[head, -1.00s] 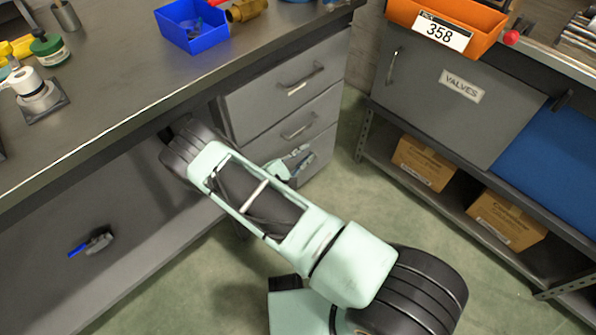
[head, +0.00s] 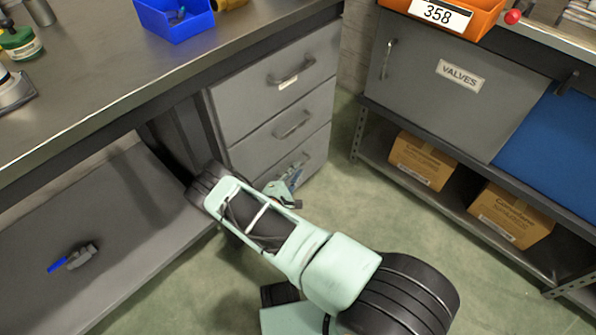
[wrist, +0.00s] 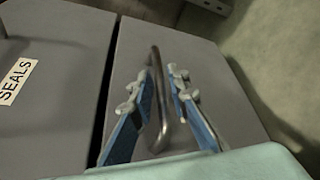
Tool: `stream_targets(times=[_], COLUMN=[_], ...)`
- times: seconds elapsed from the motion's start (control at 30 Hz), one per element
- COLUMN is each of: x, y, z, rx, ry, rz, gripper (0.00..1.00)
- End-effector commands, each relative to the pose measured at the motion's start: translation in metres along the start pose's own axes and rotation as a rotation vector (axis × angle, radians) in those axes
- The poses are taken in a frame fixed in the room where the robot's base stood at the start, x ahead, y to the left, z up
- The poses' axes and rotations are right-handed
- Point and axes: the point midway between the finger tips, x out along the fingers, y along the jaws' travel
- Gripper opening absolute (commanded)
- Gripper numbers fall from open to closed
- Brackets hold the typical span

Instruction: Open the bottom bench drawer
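The bench drawer unit has three stacked grey drawers; the bottom drawer (head: 317,151) looks shut, its front partly hidden by my arm and gripper. My gripper (head: 291,174) is at that front. In the wrist view, the bottom drawer's grey front (wrist: 215,75) carries a curved metal handle (wrist: 155,62). My gripper's blue fingers (wrist: 164,84) are apart, one on each side of the handle as seen. A gap shows between the fingertips, and I cannot tell if either touches the handle.
The middle drawer (head: 255,146) and top drawer (head: 240,91) above are shut. A grey panel labelled SEALS (wrist: 40,80) lies beside the bottom drawer in the wrist view. The valves cabinet (head: 425,85) stands right, with cardboard boxes (head: 420,160) below. Green floor between is clear.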

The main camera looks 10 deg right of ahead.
Motion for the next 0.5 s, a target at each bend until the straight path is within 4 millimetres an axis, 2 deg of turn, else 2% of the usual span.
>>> stream_targets(times=[0.03, 0.2, 0.5], x=[0.007, 0.018, 0.019], y=[-0.001, 0.000, 0.001], z=[-0.001, 0.000, 0.000], rx=[0.001, 0.000, -0.001], ry=[-0.001, -0.001, 0.000], rz=[0.000, 0.000, 0.000], gripper=[0.16, 0.16, 0.14])
